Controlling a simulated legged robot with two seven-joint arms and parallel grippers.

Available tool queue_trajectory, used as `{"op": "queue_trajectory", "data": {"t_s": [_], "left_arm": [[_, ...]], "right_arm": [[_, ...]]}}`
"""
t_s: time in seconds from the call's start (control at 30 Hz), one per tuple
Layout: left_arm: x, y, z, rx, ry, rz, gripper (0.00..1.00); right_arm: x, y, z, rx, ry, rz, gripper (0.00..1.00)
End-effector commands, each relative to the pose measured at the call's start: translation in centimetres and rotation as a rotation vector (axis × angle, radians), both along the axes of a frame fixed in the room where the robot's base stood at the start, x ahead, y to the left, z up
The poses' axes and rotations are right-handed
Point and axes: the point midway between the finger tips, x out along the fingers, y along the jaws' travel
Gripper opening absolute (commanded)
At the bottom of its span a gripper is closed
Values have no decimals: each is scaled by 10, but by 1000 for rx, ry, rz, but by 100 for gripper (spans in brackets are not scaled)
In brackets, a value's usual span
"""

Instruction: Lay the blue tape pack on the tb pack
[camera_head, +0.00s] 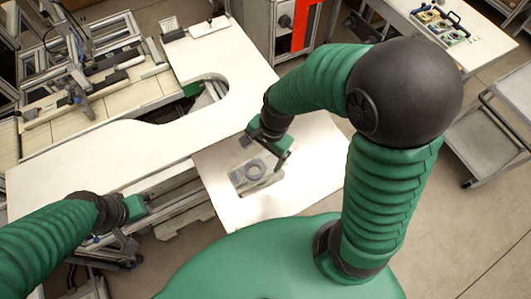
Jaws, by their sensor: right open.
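A grey-blue ring-shaped pack (254,169) lies on a light grey rectangular pack (237,178) on the white table board in front of me. At this size I cannot tell for sure which is the blue tape pack and which is the tb pack. My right gripper (267,156) is just behind and above the ring, open, with its two fingers apart. Nothing shows held between them. My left gripper (130,250) hangs at the lower left near the table's front edge, far from the packs; its fingers are too unclear to read.
The white table (110,145) has a rounded cut-out at the back. A small grey item (170,27) and a white tray (208,27) are at its far end. A side table (400,8) at the upper right bears several reels (440,25). A grey cart (485,140) stands at right.

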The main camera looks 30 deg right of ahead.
Motion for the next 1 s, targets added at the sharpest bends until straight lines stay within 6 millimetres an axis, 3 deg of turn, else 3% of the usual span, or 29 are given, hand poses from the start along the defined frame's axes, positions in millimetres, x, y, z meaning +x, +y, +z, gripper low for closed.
{"op": "queue_trajectory", "data": {"t_s": [0.13,0.2,0.3,1.0], "left_arm": [[0,0,0,0,0,0,36],[0,0,0,0,0,0,36],[0,0,0,0,0,0,36],[0,0,0,0,0,0,36]], "right_arm": [[-16,-25,14,-174,-164,664,88],[-20,-31,18,-240,-206,897,88],[-22,-36,20,-289,-231,1068,88],[-21,-35,20,-294,-232,1091,88]]}}
